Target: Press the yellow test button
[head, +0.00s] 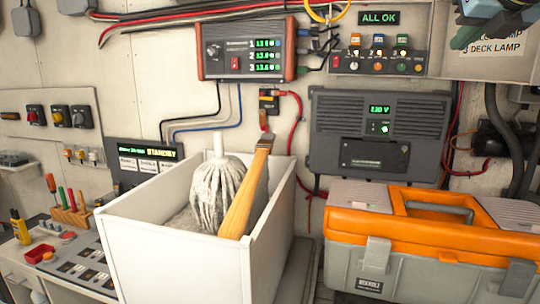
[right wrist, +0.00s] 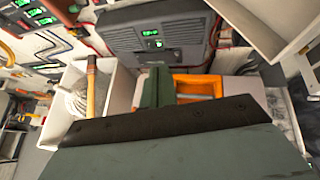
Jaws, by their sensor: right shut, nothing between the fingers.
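A switch panel (head: 378,55) with a green "ALL OK" display above it is on the back wall, right of centre in the head view. It carries small coloured switches and buttons in red, yellow-orange and green. The lettering is too small to tell which is the yellow test button. My right gripper (head: 466,36) is at the upper right of the head view, to the right of this panel and apart from it. In the right wrist view its green fingers (right wrist: 157,88) are together and empty. My left gripper is not in view.
Below the panel is a grey charger unit (head: 325,140). A white bin (head: 150,250) with a mop and wooden handle stands in front, left of an orange and grey toolbox (head: 405,225). An orange-edged meter box (head: 245,48) and loose cables are on the wall.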

